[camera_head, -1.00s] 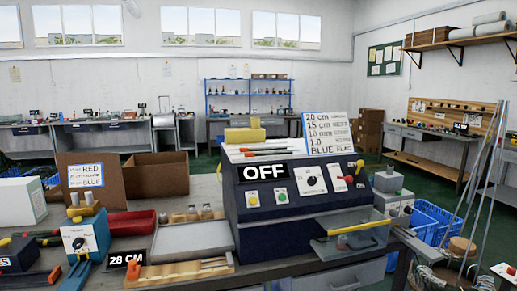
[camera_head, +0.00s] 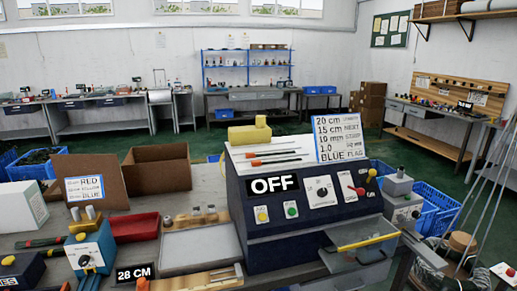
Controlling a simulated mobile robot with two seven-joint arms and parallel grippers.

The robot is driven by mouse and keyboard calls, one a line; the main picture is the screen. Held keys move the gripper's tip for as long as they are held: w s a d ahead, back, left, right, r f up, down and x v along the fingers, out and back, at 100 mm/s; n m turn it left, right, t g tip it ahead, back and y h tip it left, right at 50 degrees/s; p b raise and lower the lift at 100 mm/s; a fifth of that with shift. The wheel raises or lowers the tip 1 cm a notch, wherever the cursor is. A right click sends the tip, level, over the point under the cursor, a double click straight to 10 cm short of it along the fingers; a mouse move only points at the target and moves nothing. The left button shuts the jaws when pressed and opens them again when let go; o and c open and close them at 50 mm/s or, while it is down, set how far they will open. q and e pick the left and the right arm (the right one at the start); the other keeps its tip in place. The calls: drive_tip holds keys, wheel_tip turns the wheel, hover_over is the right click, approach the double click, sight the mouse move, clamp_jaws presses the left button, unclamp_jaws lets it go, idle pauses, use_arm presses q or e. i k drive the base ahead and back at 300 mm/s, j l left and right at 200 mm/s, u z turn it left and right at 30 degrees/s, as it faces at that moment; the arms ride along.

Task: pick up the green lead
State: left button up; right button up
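I cannot make out a green lead for certain. A thin green item (camera_head: 38,242) lies at the left of the near bench, beside a red one; I cannot tell whether it is a lead or a tool. Several thin leads (camera_head: 272,153) with red and dark parts lie on the sloped white top of the dark blue machine (camera_head: 290,228). The machine's display reads OFF. Neither of my grippers is in view.
A blue box with a dial (camera_head: 90,252), a red tray (camera_head: 134,227), a grey plate (camera_head: 198,246) and a cardboard box (camera_head: 158,178) crowd the near bench. A handwritten board (camera_head: 341,137) stands on the machine. Blue crates (camera_head: 437,212) stand to the right.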

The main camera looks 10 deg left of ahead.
sight(248, 155)
drive_tip(key=i+j+z, duration=0.3)
drive_tip(key=i+j, duration=0.15)
drive_tip(key=i+j+z, duration=0.25)
drive_tip(key=i+j, duration=0.15)
drive_tip(key=j, duration=0.1)
